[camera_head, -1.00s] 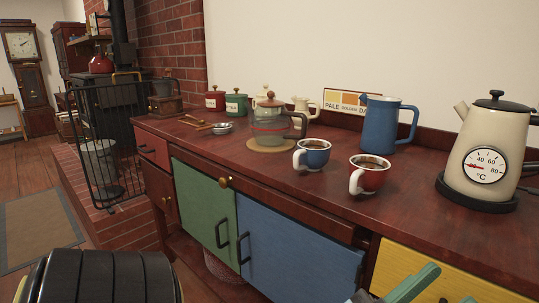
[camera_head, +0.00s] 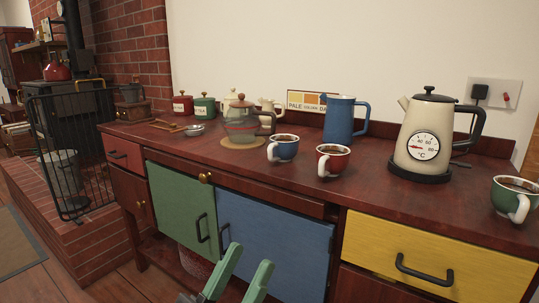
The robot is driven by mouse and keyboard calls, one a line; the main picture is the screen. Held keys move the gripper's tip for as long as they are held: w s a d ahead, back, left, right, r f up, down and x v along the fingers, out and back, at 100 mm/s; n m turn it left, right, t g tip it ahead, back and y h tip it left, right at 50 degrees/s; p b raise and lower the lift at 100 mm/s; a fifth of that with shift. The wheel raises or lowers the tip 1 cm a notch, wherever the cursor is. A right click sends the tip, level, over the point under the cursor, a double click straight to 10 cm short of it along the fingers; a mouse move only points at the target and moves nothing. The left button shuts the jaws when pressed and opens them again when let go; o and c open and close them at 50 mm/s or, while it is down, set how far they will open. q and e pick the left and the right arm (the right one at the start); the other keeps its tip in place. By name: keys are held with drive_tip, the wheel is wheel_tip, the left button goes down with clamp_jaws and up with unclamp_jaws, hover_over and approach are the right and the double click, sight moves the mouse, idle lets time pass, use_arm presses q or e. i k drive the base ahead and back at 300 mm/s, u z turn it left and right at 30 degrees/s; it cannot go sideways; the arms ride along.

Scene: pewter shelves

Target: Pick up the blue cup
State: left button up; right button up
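The blue cup (camera_head: 284,149) stands upright on the dark red wooden counter, with a white handle on its left and dark liquid inside. A red cup (camera_head: 332,161) with dark liquid stands just to its right and nearer. My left gripper (camera_head: 246,262) shows at the bottom middle, in front of the blue cabinet door and below the counter top. Its two green fingers are spread apart with nothing between them. It is well apart from the blue cup. My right gripper is not in view.
A blue jug (camera_head: 339,122) stands behind the cups. A glass teapot (camera_head: 240,125) is to the left, a cream kettle (camera_head: 424,140) to the right. A green cup (camera_head: 513,197) is at the far right. The counter's front strip (camera_head: 240,176) is clear.

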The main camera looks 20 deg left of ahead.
sight(282, 152)
drive_tip(key=u, duration=0.65)
drive_tip(key=i, duration=0.4)
drive_tip(key=z, duration=0.05)
drive_tip(key=k, duration=1.25)
drive_tip(key=u, duration=0.85)
drive_tip(key=i, duration=0.75)
drive_tip(key=u, duration=0.4)
drive_tip(key=i, duration=0.9)
drive_tip(key=z, duration=0.9)
drive_tip(key=i, duration=0.3)
drive_tip(key=z, duration=0.3)
